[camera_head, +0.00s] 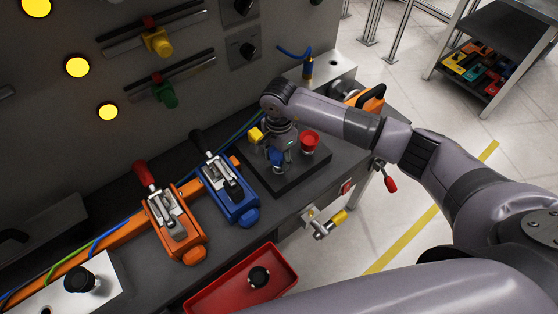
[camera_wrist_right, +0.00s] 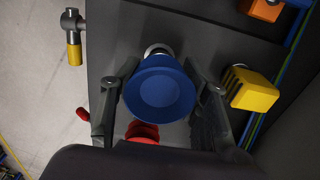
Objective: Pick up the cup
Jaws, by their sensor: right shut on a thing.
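A blue round piece (camera_wrist_right: 160,92), which looks like the cup, sits between the fingers of my right gripper (camera_wrist_right: 162,100) in the right wrist view. A bright metal ring shows behind it. In the head view the blue cup (camera_head: 277,157) is partly hidden by my right gripper (camera_head: 276,152), which points down over a black plate on the bench. The right fingers are shut on the cup. I cannot tell whether the cup touches the plate. My left gripper is not in view.
A red mushroom knob (camera_head: 309,140) and a yellow block (camera_head: 256,134) stand close on either side. Blue (camera_head: 230,190) and orange (camera_head: 175,222) lever clamps are to the left. A red tray (camera_head: 205,296) holds a black knob. The grey panel rises behind.

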